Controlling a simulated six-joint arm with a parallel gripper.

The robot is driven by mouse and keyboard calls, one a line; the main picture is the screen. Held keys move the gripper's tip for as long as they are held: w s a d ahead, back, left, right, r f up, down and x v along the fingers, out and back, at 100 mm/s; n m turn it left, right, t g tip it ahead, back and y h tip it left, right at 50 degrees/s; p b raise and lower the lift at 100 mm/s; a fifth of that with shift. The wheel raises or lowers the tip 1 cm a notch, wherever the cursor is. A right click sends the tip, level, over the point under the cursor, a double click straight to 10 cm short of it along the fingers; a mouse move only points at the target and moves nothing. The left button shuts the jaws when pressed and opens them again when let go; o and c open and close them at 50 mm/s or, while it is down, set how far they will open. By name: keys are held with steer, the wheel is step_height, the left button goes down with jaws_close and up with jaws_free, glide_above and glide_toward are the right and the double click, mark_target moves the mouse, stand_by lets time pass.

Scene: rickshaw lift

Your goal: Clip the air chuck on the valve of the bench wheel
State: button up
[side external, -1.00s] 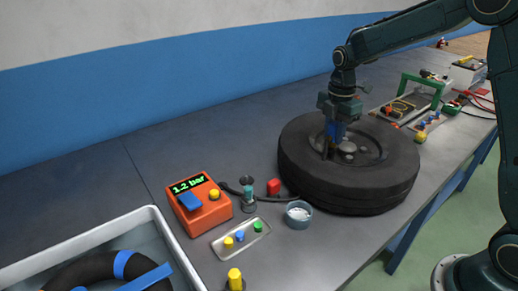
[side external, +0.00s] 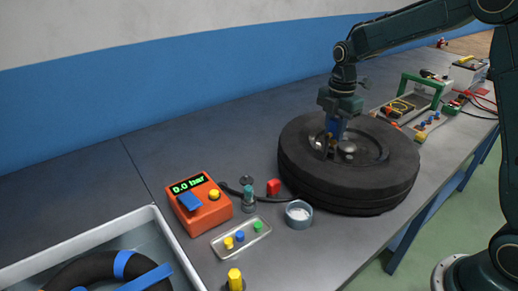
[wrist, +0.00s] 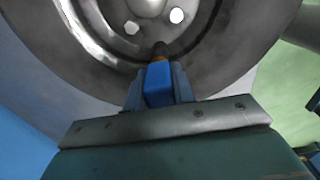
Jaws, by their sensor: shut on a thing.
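The bench wheel (side external: 345,193), a black tyre on a metal rim, lies flat on the bench, and its rim also fills the top of the wrist view (wrist: 100,55). My gripper (side external: 333,140) is over the left part of the rim, pointing down. In the wrist view its fingers (wrist: 160,88) are shut on the blue air chuck (wrist: 158,84), which has an orange-brown tip. The dark valve (wrist: 161,48) shows just beyond that tip. I cannot tell whether the tip is seated on it. The orange gauge box (side external: 203,207) reads 0.0 bar.
A grey bin (side external: 155,219) is at front left.

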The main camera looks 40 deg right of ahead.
steer(key=shift+r, duration=0.85)
steer(key=shift+f, duration=1.4)
stand_by(2.8)
steer(key=o, duration=1.3)
steer(key=shift+r, duration=0.2)
steer(key=shift+r, duration=3.35)
